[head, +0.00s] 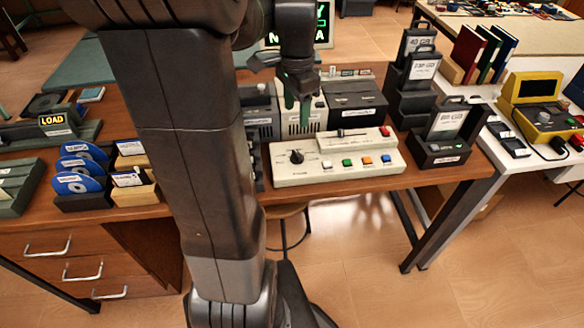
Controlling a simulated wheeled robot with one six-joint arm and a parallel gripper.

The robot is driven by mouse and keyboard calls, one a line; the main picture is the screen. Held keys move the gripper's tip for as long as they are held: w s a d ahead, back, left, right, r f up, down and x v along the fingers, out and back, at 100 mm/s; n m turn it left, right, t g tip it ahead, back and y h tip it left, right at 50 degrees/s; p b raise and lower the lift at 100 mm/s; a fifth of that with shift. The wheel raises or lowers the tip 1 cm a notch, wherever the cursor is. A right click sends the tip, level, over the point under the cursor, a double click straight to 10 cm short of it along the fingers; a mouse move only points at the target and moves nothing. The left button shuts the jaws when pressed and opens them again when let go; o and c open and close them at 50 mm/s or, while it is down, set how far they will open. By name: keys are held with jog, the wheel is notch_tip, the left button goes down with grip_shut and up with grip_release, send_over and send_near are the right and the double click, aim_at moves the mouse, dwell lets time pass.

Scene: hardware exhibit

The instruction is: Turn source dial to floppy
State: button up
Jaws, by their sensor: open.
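The source dial is a black knob (296,156) at the left of a cream control panel (335,174) near the table's front edge. Its labels are too small to read, so its setting is unclear. The panel also carries a slider (352,133) and several coloured buttons below it. My gripper (298,103) points down above and behind the dial, in front of the drive units. It is open and looks empty, apart from the dial.
Cream and dark drive units (356,100) stand close behind the panel. Black cartridge holders (440,148) stand to its right. Blue discs (78,184) in racks are at the left. My arm crosses the view and hides the table left of the panel.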

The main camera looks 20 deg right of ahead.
aim_at(297, 153)
notch_tip(297, 153, down, 14)
jog(key=shift+d+r+b, duration=0.1)
jog(key=shift+d+b, duration=0.05)
jog(key=shift+b, duration=0.35)
jog(key=c, duration=1)
jog(key=shift+n, duration=0.5)
jog(key=n, duration=0.2)
jog(key=shift+n, duration=2.4)
